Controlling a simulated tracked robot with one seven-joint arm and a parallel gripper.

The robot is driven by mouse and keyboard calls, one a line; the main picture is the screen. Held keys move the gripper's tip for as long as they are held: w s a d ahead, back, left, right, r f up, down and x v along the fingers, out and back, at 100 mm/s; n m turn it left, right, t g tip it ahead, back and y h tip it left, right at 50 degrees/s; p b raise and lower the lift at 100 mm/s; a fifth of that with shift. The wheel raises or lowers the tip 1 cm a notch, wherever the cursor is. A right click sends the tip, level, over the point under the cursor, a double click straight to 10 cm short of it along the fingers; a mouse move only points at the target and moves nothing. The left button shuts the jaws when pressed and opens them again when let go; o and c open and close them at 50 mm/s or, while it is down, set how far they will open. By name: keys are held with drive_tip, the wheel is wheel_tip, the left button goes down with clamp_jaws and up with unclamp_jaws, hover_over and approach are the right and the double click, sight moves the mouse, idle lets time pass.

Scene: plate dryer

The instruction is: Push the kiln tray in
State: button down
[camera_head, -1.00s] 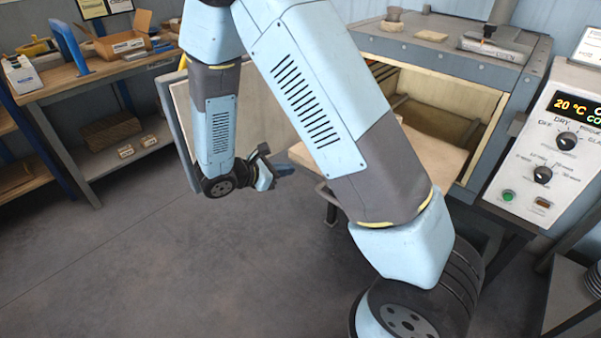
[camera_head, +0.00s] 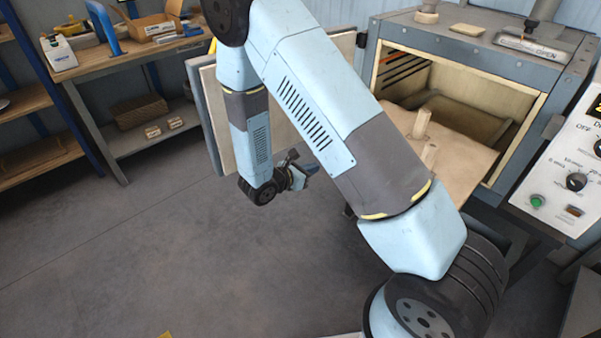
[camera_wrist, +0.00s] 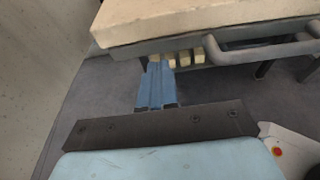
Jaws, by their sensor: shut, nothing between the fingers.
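The kiln tray (camera_head: 468,152) is a tan slab sticking out of the front of the open kiln (camera_head: 545,110), with small upright pieces on it; my arm hides part of it. In the wrist view the tray's slab edge (camera_wrist: 190,18) crosses the top, with a grey bar handle (camera_wrist: 262,52) below it at the right. My gripper (camera_head: 306,170) is low, to the left of the tray. Its blue fingers (camera_wrist: 156,88) are shut and empty in the wrist view, below and left of the handle, not visibly touching it.
The kiln door (camera_head: 205,100) stands open at the left, close to my gripper. A control panel (camera_head: 575,170) is at the right of the kiln. A workbench (camera_head: 140,62) with boxes stands at the back left. The floor (camera_head: 170,240) at the left is clear.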

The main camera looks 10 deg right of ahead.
drive_tip(key=shift+r+x, duration=0.2)
drive_tip(key=shift+x, duration=0.75)
drive_tip(key=shift+r+x, duration=0.2)
drive_tip(key=shift+x, duration=0.7)
drive_tip(key=shift+r+x, duration=0.2)
drive_tip(key=shift+x, duration=0.75)
drive_tip(key=shift+w+d, duration=0.15)
drive_tip(key=shift+w, duration=0.1)
